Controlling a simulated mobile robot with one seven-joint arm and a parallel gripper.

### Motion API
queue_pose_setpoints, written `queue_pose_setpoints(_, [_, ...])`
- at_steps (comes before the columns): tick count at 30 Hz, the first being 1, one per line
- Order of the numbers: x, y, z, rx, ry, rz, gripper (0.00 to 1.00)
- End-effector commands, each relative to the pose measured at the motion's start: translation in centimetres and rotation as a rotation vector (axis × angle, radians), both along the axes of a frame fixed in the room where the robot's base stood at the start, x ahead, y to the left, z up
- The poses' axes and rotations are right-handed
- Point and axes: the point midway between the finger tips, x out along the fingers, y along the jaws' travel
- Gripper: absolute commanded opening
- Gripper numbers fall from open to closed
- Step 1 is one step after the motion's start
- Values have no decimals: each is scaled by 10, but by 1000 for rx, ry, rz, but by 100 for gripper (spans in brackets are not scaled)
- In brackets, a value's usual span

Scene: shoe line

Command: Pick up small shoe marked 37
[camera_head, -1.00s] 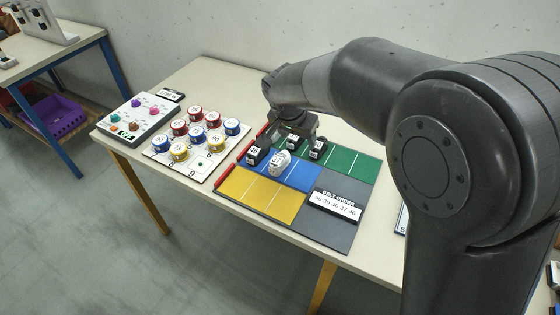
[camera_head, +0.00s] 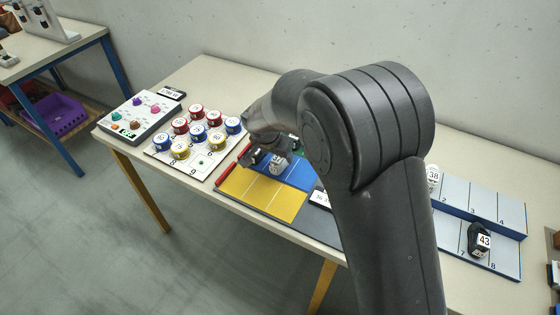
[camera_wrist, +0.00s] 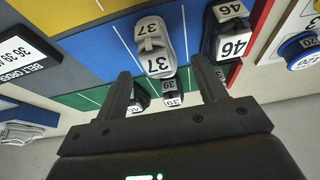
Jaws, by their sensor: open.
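The small white shoe marked 37 (camera_wrist: 155,48) lies on the blue part of the colored mat (camera_wrist: 90,52). In the head view the shoe (camera_head: 278,164) sits partly under my arm. My gripper (camera_wrist: 166,84) is open and empty; in the wrist view its two fingers point toward the mat, with the shoe 37 just beyond the gap between the tips. I cannot tell from the view how high the fingers are above it.
A black shoe marked 46 (camera_wrist: 228,35) stands close to the right of 37. A sign (camera_wrist: 22,52) lies left. In the head view, a shoe marked 43 (camera_head: 478,240) sits on a rack at right.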

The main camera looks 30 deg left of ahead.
Motion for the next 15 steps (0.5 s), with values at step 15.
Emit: queue_pose_setpoints(15, [13,-1,-30,0,0,1,59])
